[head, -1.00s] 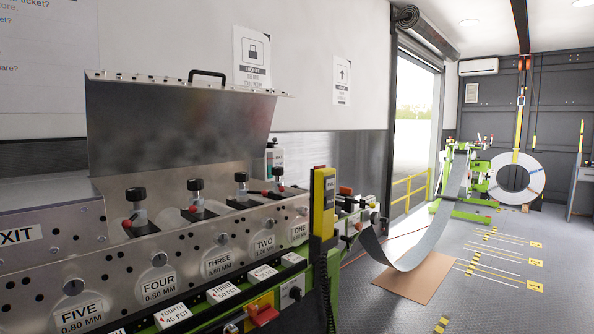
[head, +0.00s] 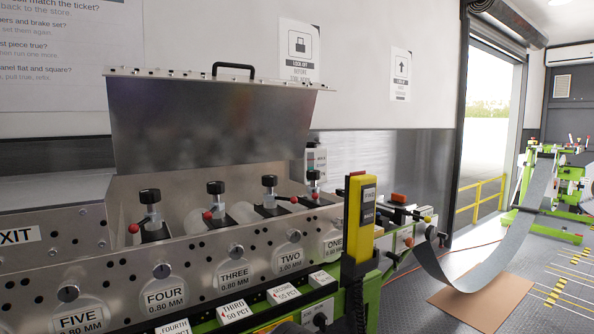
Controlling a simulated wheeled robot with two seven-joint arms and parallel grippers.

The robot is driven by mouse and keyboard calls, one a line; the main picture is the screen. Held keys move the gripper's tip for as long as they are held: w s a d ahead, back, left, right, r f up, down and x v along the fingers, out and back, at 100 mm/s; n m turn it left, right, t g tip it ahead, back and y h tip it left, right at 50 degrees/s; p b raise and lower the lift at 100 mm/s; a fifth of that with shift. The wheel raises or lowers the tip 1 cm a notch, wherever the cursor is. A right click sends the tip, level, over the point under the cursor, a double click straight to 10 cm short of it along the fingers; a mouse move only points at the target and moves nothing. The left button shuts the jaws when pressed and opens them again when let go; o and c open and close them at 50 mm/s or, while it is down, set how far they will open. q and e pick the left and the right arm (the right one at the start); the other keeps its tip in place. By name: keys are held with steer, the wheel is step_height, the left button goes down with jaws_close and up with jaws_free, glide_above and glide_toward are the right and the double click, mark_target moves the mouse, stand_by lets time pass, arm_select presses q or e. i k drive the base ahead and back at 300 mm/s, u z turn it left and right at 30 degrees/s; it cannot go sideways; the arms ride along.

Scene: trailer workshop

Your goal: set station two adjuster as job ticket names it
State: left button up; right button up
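A roll-forming machine has numbered plates on its metal front panel (head: 120,275). The TWO plate (head: 289,259) lies between THREE (head: 235,275) and ONE (head: 334,245); its millimetre figure is too small to read surely. Black-capped adjusters stand behind the panel under the raised cover (head: 200,125). The one that seems to line up with station two (head: 269,181) has a black cap and a side lever with a red tip. Its lower part is hidden by the panel. No job ticket is clearly visible. Neither gripper can be made out.
A yellow pendant (head: 357,220) stands upright before the machine's right end. White tags (head: 234,312) with percentages line the green front rail. Sheet metal (head: 490,255) sags over a brown floor mat (head: 480,303).

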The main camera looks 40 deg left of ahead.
mark_target(269, 181)
steer(key=i, duration=0.2)
steer(key=u, duration=3.05)
steer(key=k, duration=0.3)
steer(key=z, duration=0.85)
